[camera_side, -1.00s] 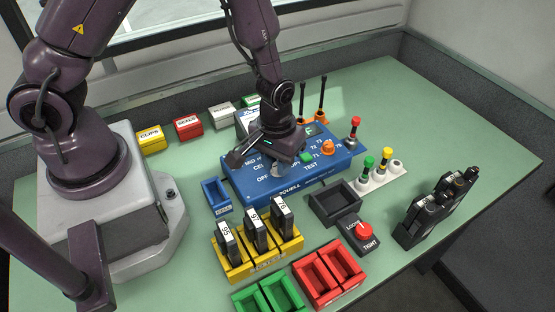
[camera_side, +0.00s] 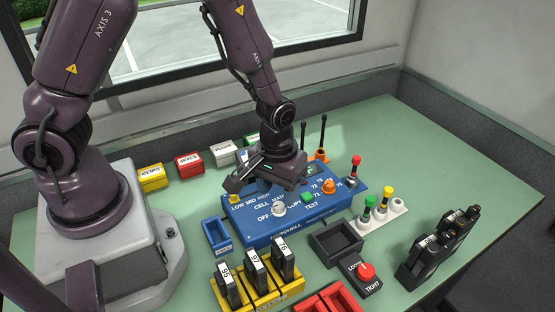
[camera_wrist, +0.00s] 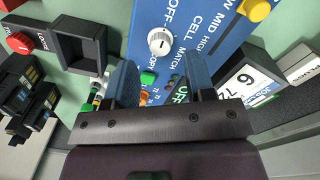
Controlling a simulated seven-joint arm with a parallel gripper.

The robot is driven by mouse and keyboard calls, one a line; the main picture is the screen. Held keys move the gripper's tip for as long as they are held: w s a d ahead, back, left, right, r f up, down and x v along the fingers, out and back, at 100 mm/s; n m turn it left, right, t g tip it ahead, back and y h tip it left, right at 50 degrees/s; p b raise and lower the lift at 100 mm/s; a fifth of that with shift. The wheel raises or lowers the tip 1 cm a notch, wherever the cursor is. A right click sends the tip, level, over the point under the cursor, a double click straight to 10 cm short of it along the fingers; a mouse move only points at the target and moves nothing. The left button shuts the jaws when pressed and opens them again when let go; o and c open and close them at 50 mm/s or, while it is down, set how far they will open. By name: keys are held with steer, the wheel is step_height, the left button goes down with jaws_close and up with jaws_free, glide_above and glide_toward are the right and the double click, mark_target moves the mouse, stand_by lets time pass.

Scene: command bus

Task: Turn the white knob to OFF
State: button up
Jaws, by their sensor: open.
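The white knob (camera_side: 278,208) sits on the front left of the blue panel (camera_side: 290,232), among the labels OFF, CELL, MATCH and COPY. In the wrist view the white knob (camera_wrist: 160,41) is fully visible, with OFF printed close to it. Its small dark mark is too small to read a setting from for certain. My gripper (camera_side: 262,186) is over the panel, behind the knob and apart from it. In the wrist view my gripper (camera_wrist: 162,80) has its two blue fingers spread wide, with nothing between them; the knob lies beyond their tips.
A yellow knob (camera_wrist: 256,9), a green button (camera_side: 308,197) and an orange knob (camera_side: 328,187) are on the same panel. A black tray (camera_side: 336,243) and a red LOOSE/TIGHT knob (camera_side: 366,271) stand in front right. A blue tray (camera_side: 216,233) is left.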

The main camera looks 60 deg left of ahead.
mark_target(276, 205)
step_height(276, 205, up, 9)
steer(key=shift+r, duration=0.2)
steer(key=shift+a, duration=0.1)
steer(key=s+a+r+m+t, duration=0.2)
steer(key=s+r, duration=0.3)
steer(key=r, duration=0.3)
steer(key=s+a+r+m+t, duration=0.2)
steer(key=s+r, duration=0.4)
steer(key=r, duration=0.3)
steer(key=shift+s+a+m+t, duration=0.15)
steer(key=shift+a+m+t, duration=0.25)
steer(key=shift+m+t, duration=0.35)
